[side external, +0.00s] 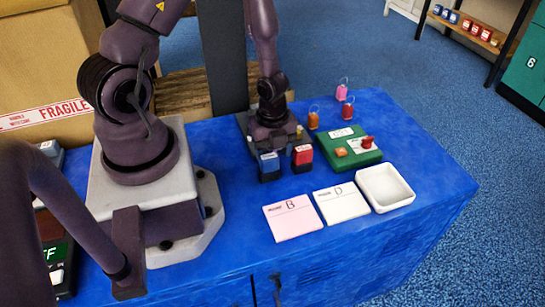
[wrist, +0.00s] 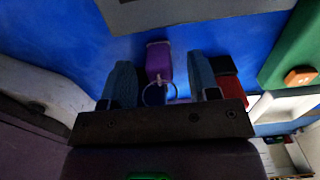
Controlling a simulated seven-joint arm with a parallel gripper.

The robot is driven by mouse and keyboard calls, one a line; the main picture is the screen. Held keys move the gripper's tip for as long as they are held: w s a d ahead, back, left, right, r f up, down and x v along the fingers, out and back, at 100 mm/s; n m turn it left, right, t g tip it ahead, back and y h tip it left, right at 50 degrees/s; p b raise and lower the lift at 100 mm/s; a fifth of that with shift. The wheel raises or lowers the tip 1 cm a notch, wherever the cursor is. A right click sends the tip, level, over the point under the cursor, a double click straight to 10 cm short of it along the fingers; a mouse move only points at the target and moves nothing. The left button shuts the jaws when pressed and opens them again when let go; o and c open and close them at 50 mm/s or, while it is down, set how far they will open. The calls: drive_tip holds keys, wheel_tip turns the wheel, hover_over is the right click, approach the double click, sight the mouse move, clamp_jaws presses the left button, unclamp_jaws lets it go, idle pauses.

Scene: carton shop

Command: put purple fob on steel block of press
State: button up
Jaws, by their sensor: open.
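The purple fob (wrist: 159,60) with its wire ring is in the wrist view, over the blue table top. My gripper (wrist: 162,82) is open, with one finger on each side of the fob and ring. Whether the fingers touch it cannot be told. In the side view my gripper (side external: 274,130) is low over the table behind the blue and red stamps, and the fob is hidden there. A grey plate (wrist: 185,12) lies beyond the fob in the wrist view; it may belong to the press. A dark upright column (side external: 222,55) stands behind my gripper; the steel block cannot be made out.
A blue stamp (side external: 268,166) and a red stamp (side external: 302,158) stand close in front of my gripper. Right of it are orange (side external: 313,120), red (side external: 347,109) and pink (side external: 342,92) fobs, a green box (side external: 340,133) and a white tray (side external: 386,205). Two cards lie in front.

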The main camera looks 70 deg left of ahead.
clamp_jaws()
drive_tip(key=shift+r, duration=0.15)
